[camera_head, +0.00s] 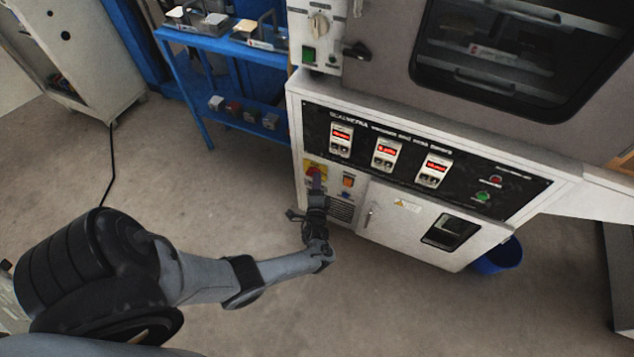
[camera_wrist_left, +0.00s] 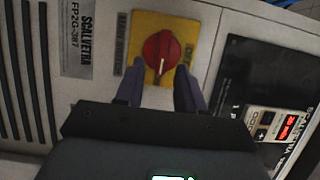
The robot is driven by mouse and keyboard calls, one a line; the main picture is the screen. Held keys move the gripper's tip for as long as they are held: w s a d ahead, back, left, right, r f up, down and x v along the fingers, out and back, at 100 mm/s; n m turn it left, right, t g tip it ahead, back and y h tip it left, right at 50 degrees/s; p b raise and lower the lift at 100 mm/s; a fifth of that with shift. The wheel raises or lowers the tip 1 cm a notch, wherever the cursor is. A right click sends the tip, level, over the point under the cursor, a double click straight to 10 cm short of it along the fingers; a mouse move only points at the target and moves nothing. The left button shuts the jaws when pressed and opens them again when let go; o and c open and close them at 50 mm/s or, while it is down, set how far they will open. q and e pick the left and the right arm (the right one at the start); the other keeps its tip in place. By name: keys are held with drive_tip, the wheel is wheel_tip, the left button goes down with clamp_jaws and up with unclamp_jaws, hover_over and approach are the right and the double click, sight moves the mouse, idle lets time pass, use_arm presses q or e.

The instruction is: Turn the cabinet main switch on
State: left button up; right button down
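The cabinet main switch is a round red knob (camera_wrist_left: 160,55) on a yellow plate (camera_wrist_left: 183,30), in the upper middle of the left wrist view. A pale mark on the knob runs roughly up and down in that view. In the head view the main switch (camera_head: 312,168) sits at the left end of the cabinet front, partly hidden by my left gripper (camera_head: 317,188). In the left wrist view the gripper's (camera_wrist_left: 158,78) two dark fingers are apart, tips at either side of the knob's lower part. Whether they touch it I cannot tell. My right gripper is not in view.
The cabinet's black panel (camera_head: 400,175) has several red displays and a green button (camera_head: 483,196). A white door (camera_head: 385,215) is right of the vent. A blue shelf (camera_head: 235,50) stands behind left, a blue bin (camera_head: 497,258) at right. The floor in front is clear.

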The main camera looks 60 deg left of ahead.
use_arm(q)
drive_tip(key=p+v, duration=0.3)
drive_tip(key=v, duration=0.7)
drive_tip(key=shift+d, duration=0.2)
drive_tip(key=shift+s, duration=0.15)
